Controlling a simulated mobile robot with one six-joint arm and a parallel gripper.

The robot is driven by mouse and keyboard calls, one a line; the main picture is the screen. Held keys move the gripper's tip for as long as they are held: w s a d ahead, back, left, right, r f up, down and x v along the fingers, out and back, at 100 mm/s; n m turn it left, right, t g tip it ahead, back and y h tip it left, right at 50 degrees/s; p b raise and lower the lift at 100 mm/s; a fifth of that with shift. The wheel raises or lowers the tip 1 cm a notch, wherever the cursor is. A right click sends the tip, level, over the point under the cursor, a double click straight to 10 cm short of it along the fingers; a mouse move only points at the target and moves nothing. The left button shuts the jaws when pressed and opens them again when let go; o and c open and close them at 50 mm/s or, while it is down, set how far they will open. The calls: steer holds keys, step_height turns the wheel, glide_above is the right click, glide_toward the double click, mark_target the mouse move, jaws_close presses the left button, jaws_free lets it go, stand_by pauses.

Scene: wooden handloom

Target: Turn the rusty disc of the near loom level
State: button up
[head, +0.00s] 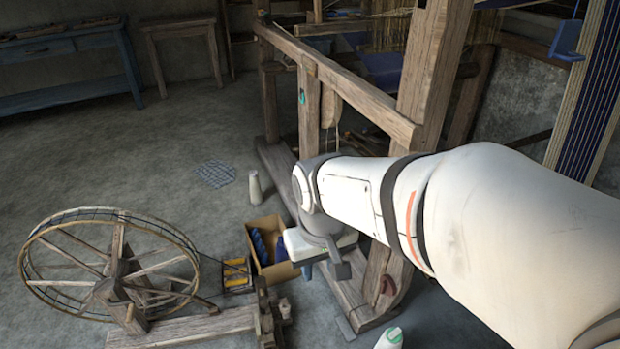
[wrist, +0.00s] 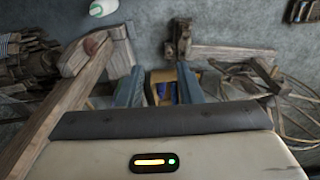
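The rusty disc (head: 388,285) is a small reddish-brown round on the lower part of the near loom's wooden frame (head: 373,272). In the wrist view the rusty disc (wrist: 96,43) shows at upper left on a thick wooden post. Its exact angle is too small to tell. My gripper (head: 323,272) hangs to the left of the disc in the head view, apart from it. In the wrist view my gripper (wrist: 159,84) has its two bluish fingers spread, with nothing between them but floor items seen beyond.
A cardboard box (head: 284,270) with blue and purple yarn stands on the floor beyond my gripper. A spinning wheel (head: 110,265) stands at left. A white-green bottle (head: 390,339) stands near the loom's foot.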

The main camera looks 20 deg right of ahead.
mark_target(383, 284)
steer(key=w+d+f+n+g+h+p, duration=0.1)
steer(key=w+d+f+n+g+h, duration=0.35)
steer(key=w+d+f, duration=0.35)
steer(key=w+d+f+n+g+h+p, duration=0.1)
steer(key=w+d+f+n+g+h, duration=0.2)
steer(key=d+f+h, duration=0.45)
steer(key=w+d+f+n+t+h, duration=0.15)
steer(key=f+n+t+h, duration=0.35)
steer(key=f, duration=0.7)
steer(key=d+f+n+t+h, duration=0.1)
steer(key=d+f+n+t, duration=0.15)
steer(key=f+n, duration=0.7)
steer(key=shift+w+d+f+m, duration=0.1)
steer(key=shift+d+f+m, duration=0.45)
steer(key=shift+d, duration=0.45)
steer(key=shift+w+d+f+m, duration=0.1)
steer(key=shift+d+f+m, duration=0.45)
steer(key=shift+d, duration=0.5)
steer(key=shift+w+d+f+m, duration=0.1)
steer(key=shift+d+f+m, duration=0.45)
steer(key=shift+d, duration=0.45)
steer(key=shift+r, duration=0.1)
steer(key=shift+c, duration=0.4)
jaws_close()
